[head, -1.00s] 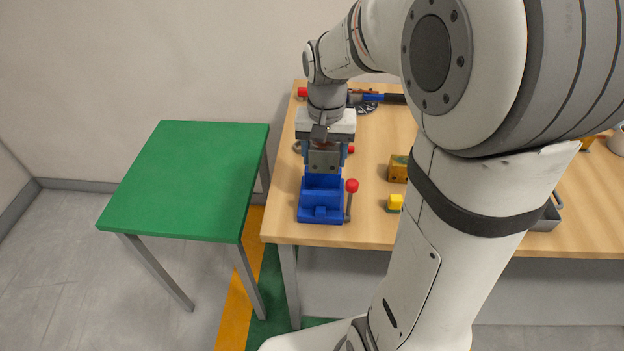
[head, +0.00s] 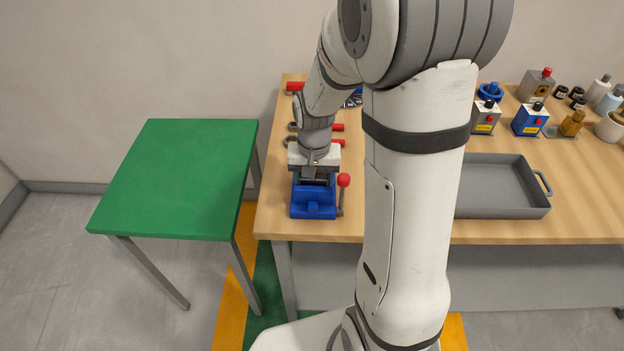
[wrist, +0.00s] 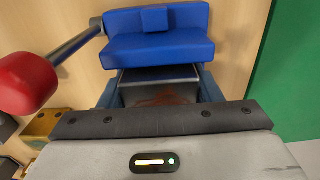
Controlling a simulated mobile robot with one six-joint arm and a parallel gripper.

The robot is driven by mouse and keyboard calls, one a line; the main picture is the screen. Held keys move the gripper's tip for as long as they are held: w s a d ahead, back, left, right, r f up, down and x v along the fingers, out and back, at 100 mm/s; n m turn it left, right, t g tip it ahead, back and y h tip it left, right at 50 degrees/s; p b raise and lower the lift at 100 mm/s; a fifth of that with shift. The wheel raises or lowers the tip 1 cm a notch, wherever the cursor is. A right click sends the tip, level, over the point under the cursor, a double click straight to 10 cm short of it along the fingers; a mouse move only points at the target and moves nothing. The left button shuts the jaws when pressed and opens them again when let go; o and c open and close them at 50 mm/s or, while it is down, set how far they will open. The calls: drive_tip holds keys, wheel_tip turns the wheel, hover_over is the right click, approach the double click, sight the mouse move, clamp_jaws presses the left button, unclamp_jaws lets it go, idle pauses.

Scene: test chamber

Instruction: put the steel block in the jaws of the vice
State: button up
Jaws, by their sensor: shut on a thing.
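The blue vice (head: 313,201) stands at the front left of the wooden table, and it also shows in the wrist view (wrist: 158,45). Its handle has a red ball (head: 343,180). My gripper (head: 316,176) is low over the vice, pointing down. In the wrist view, its blue-grey fingers (wrist: 158,92) are shut on the steel block (wrist: 150,98), grey with a rusty brown patch. The block is right behind the vice's grey front jaw plate (wrist: 158,73). Its underside is hidden, so I cannot tell how deep it sits or whether it touches the jaws.
The red ball handle (wrist: 28,83) stands close beside my gripper. Red-ended tools (head: 335,127) lie behind the vice. A grey tray (head: 500,186) is right of my arm, with several small devices and bottles behind it. A bare green table (head: 175,178) stands to the left.

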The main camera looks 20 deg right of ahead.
drive_tip(key=shift+f, duration=0.2)
drive_tip(key=o, duration=1.1)
drive_tip(key=shift+r, duration=0.1)
wheel_tip(320, 180, up, 12)
drive_tip(key=shift+r, duration=0.1)
drive_tip(key=s+r+n+t, duration=0.1)
drive_tip(key=s, duration=0.3)
drive_tip(key=s+r+n+t, duration=0.1)
drive_tip(key=s, duration=0.4)
drive_tip(key=s+r+n+t, duration=0.1)
drive_tip(key=s, duration=0.4)
drive_tip(key=shift+n, duration=0.3)
drive_tip(key=shift+s, duration=0.1)
drive_tip(key=shift+c, duration=0.2)
